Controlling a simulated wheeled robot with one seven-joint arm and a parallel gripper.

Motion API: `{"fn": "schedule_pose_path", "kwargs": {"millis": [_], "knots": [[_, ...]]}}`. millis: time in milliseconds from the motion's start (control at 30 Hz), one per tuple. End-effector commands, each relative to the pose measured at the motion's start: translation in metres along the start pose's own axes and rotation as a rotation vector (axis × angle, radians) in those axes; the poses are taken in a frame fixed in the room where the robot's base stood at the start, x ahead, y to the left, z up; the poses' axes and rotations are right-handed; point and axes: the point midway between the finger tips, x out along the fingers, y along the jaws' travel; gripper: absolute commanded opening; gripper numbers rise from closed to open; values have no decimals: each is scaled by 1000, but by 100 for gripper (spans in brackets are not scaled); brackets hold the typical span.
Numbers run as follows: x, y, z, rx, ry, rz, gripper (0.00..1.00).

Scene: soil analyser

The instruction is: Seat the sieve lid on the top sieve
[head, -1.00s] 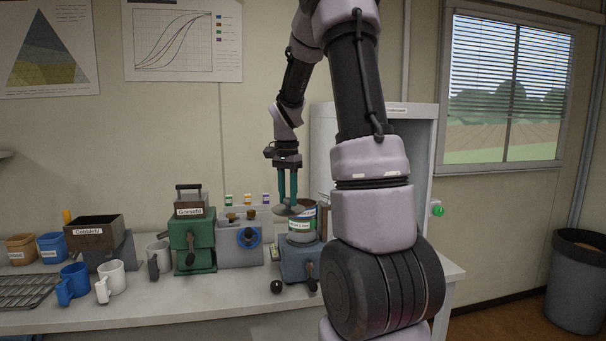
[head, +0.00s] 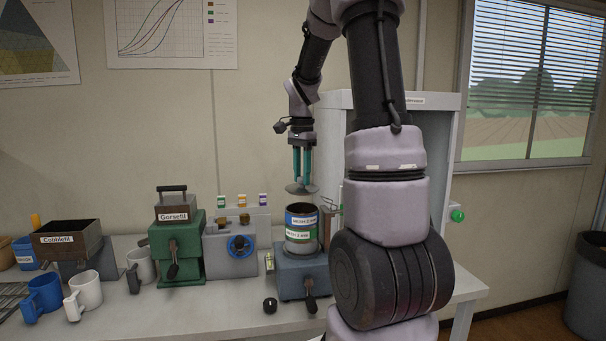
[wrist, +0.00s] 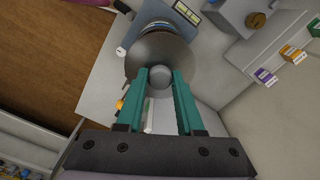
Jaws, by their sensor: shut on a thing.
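The sieve lid (head: 301,188) is a grey metal disc with a round knob. My gripper (head: 302,172) is shut on it and holds it above the sieve stack, apart from it. In the wrist view the lid (wrist: 150,50) hangs at the fingertips, with its knob between the teal fingers of my gripper (wrist: 160,78). The top sieve (head: 301,221) has a blue band and an open dark top. It sits on a lower sieve with a green band (head: 301,238), on the blue-grey shaker base (head: 301,276). In the wrist view the lid hides the sieve stack's top.
A grey machine with a blue dial (head: 231,246) and the green Gorsefil grinder (head: 176,246) stand left of the stack. A white cabinet (head: 345,110) stands behind and right. Mugs (head: 86,288) and the Cobblefil box (head: 66,238) are further left. A black knob (head: 270,305) lies in front.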

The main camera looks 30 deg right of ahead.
Motion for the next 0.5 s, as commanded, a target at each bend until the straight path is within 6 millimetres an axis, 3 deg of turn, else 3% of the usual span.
{"fn": "schedule_pose_path", "kwargs": {"millis": [167,500], "knots": [[0,0,1,-2,0,0,0],[28,0,1,-1,0,2,0]]}}
